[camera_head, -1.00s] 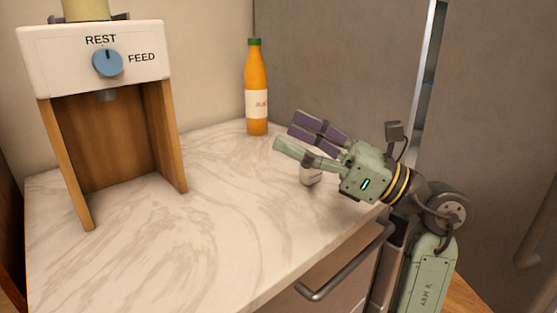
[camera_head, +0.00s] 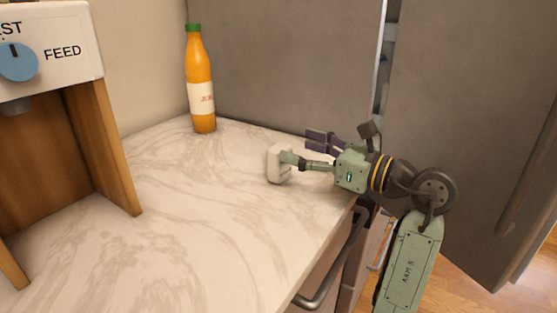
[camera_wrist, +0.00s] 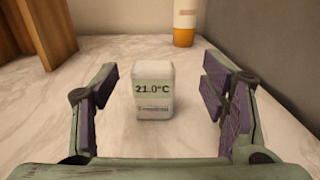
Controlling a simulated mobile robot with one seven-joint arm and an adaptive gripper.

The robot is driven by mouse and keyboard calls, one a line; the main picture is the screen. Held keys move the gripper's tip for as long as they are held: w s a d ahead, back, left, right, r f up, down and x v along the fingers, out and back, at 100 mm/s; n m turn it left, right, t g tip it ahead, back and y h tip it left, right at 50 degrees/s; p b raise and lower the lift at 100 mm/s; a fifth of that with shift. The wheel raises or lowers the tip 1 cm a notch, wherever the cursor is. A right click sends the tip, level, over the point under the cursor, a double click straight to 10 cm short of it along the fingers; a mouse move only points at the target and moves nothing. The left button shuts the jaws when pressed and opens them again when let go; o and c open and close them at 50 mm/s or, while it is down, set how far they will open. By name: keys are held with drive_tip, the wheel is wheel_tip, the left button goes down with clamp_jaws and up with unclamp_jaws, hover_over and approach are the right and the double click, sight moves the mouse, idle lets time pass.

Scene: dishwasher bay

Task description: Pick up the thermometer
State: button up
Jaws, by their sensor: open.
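The thermometer is a small white block (camera_wrist: 154,105) with a display reading 21.0°C. It stands upright on the marble counter, and in the head view it also shows (camera_head: 273,165) at the tips of my gripper. My gripper (camera_wrist: 157,100) is open, with one finger to each side of the thermometer in the wrist view and clear gaps on both sides. In the head view my gripper (camera_head: 300,150) reaches in from the right, low over the counter. One finger partly covers the thermometer there.
An orange bottle (camera_head: 199,85) with a green cap stands at the back of the counter (camera_head: 200,210). A wooden dispenser with a FEED dial (camera_head: 50,60) is at left. A grey wall or panel (camera_head: 290,70) rises behind. The counter between is clear.

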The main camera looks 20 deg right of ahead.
sight(286, 149)
drive_tip(key=x, duration=0.1)
drive_tip(key=p+x, duration=0.1)
drive_tip(key=x, duration=0.3)
drive_tip(key=shift+s+a+f+p, duration=0.15)
drive_tip(key=shift+a+f+p, duration=0.2)
drive_tip(key=shift+a, duration=0.1)
drive_tip(key=c, duration=1.3)
